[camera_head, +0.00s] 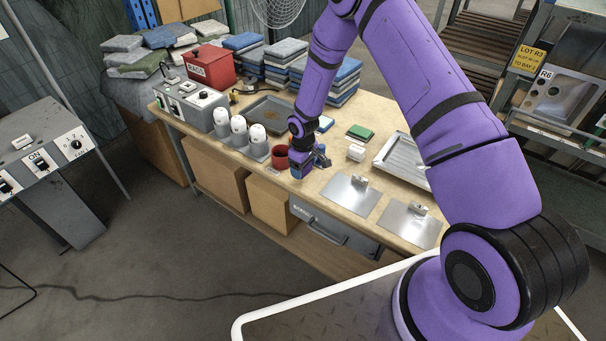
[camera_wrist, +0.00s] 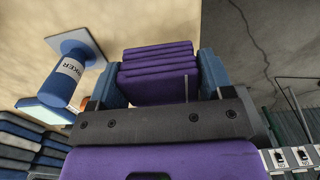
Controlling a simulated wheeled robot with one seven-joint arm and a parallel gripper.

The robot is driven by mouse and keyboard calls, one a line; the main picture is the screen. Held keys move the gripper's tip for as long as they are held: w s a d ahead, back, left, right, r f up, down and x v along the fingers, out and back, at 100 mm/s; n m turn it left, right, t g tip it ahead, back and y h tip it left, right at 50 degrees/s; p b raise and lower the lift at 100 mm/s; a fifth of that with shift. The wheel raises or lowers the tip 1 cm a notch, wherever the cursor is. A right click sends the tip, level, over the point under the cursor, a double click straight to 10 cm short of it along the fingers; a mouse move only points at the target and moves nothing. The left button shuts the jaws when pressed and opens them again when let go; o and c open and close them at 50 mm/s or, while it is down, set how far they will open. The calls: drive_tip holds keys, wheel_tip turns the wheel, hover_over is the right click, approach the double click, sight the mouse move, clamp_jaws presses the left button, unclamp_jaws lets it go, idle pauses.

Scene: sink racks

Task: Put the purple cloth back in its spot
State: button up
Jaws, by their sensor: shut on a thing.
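The purple cloth (camera_wrist: 158,72) is a folded, layered pad. In the wrist view it sits between the two blue fingers of my gripper (camera_wrist: 158,85), which is shut on it. In the head view my gripper (camera_head: 302,168) is low over the front part of the workbench, beside a red cup (camera_head: 281,157). The cloth is hard to make out there against my purple arm. I cannot tell whether it touches the bench top. No spot marked for the cloth can be told for sure.
A blue labelled cylinder on a square base (camera_wrist: 70,75) stands close to my gripper. The bench (camera_head: 318,181) also holds white-topped bottles (camera_head: 257,137), metal plates (camera_head: 350,193), a green pad (camera_head: 360,132), a tray (camera_head: 403,160) and a red RAGS box (camera_head: 209,68). Folded cloths are stacked behind.

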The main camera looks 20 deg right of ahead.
sight(303, 174)
drive_tip(key=shift+f, duration=1.9)
drive_tip(key=o, duration=1)
drive_tip(key=shift+f, duration=0.15)
drive_tip(key=shift+o, duration=0.2)
wheel_tip(303, 174, up, 12)
drive_tip(key=shift+r, duration=0.2)
